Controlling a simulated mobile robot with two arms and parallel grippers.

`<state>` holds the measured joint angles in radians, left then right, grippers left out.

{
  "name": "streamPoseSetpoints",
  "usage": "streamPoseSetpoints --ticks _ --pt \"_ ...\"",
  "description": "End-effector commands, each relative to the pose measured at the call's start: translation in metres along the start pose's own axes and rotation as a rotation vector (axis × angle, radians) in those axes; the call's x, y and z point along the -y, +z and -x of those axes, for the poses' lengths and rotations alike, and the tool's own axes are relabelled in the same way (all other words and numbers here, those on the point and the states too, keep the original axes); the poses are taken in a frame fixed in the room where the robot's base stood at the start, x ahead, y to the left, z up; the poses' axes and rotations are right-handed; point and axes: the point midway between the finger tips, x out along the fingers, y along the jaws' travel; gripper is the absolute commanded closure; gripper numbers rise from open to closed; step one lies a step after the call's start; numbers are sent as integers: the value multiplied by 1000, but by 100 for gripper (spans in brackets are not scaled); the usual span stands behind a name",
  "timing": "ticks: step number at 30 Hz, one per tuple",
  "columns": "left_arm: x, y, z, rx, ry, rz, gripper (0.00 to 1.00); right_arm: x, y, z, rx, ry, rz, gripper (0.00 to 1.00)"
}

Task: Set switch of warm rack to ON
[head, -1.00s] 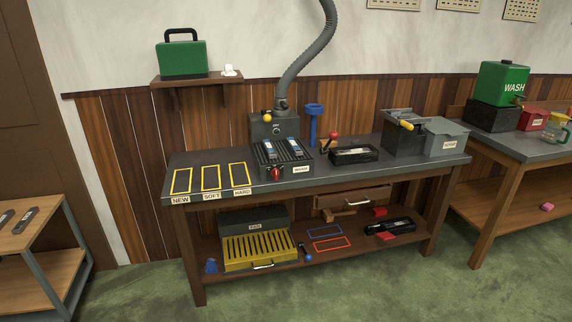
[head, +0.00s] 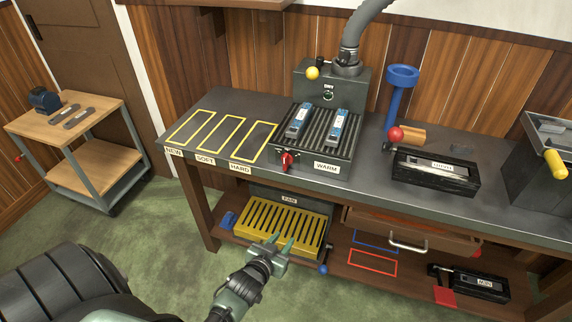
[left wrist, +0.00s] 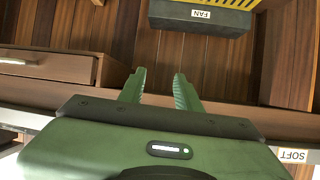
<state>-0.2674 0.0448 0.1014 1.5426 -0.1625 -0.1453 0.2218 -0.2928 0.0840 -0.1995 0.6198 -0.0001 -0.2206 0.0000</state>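The warm rack (head: 348,155) is a dark ribbed tray on the workbench with a WARM label on its front. Two blue-and-grey pieces (head: 338,127) lie on its ribs. Its red switch knob (head: 287,160) is at the front left corner; I cannot tell its setting. My left gripper (head: 280,244) is in front of the bench, below the rack and near the yellow slatted fan unit. Its two green fingers are apart and empty; they also show in the left wrist view (left wrist: 160,88). My right gripper is not in view.
The workbench edge (head: 400,206) lies above my left gripper. The yellow fan unit (head: 262,222) and a drawer with a handle (head: 410,240) are beneath the top. A grey hose (head: 352,40) rises behind the rack. A black box (head: 435,172) stands to its right.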

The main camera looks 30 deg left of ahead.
Motion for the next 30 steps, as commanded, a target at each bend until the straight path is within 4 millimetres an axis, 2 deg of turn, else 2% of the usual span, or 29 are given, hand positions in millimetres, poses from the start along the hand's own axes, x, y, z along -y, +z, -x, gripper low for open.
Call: streamPoseSetpoints --ticks 1,3,6,9,14,24,30 --pt "13 -47 2 -102 -24 15 66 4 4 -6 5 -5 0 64" --pt "27 -101 12 -215 -50 29 66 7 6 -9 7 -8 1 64" --pt "42 -157 29 -334 -77 40 66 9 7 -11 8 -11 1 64" --pt "50 -188 41 -402 -91 44 66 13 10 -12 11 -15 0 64" --pt "54 -208 38 -435 -97 47 66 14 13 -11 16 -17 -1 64" --pt "59 -229 -10 -431 -96 46 66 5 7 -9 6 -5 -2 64" --pt "60 -233 -22 -430 -96 46 66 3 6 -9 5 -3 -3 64"
